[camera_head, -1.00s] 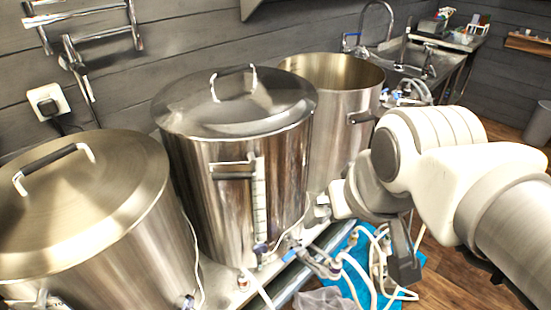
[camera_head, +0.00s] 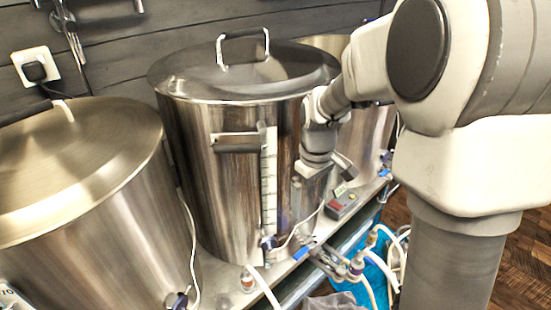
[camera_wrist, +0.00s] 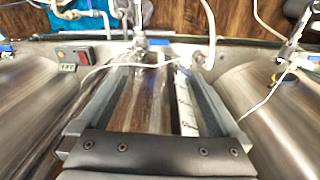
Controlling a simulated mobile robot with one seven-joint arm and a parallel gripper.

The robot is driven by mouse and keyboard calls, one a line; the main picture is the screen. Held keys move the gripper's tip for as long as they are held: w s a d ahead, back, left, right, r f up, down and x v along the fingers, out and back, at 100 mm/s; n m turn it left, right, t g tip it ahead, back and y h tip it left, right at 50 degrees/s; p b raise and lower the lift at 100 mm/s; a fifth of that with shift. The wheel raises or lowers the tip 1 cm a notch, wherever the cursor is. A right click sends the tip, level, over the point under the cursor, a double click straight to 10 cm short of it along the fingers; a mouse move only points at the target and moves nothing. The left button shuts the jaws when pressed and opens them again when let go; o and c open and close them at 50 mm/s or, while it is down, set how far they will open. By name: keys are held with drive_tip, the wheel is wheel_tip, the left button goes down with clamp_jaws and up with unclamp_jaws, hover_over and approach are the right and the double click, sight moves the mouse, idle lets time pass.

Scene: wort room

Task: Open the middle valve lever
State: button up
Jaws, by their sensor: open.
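The middle steel pot (camera_head: 235,180) has a lid, a front handle and a sight gauge. Near its foot is the middle valve lever (camera_head: 303,253) with a blue grip, at the front beside a hose. In the wrist view the blue-gripped lever (camera_wrist: 158,42) lies beyond the fingertips, across the gap, apart from them. My gripper (camera_head: 318,178) hangs in front of the middle pot, above the valve; its fingers are partly hard to make out there. In the wrist view my gripper (camera_wrist: 155,70) is open, its two long fingers apart with nothing held.
A left pot (camera_head: 85,200) and a partly hidden right pot (camera_head: 365,135) flank the middle one. A small box with a red switch (camera_head: 340,205) sits on the bench right of the valve. White hoses (camera_head: 380,265) and a blue cloth (camera_head: 365,240) lie in front.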

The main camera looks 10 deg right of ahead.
drive_tip(key=b, duration=0.1)
hover_over(302, 252)
wheel_tip(302, 252, down, 5)
drive_tip(key=shift+n+g, duration=0.3)
drive_tip(key=shift+n, duration=0.1)
wheel_tip(302, 252, down, 17)
drive_tip(key=b, duration=0.5)
drive_tip(key=shift+f, duration=0.1)
drive_tip(key=shift+c, duration=0.3)
clamp_jaws()
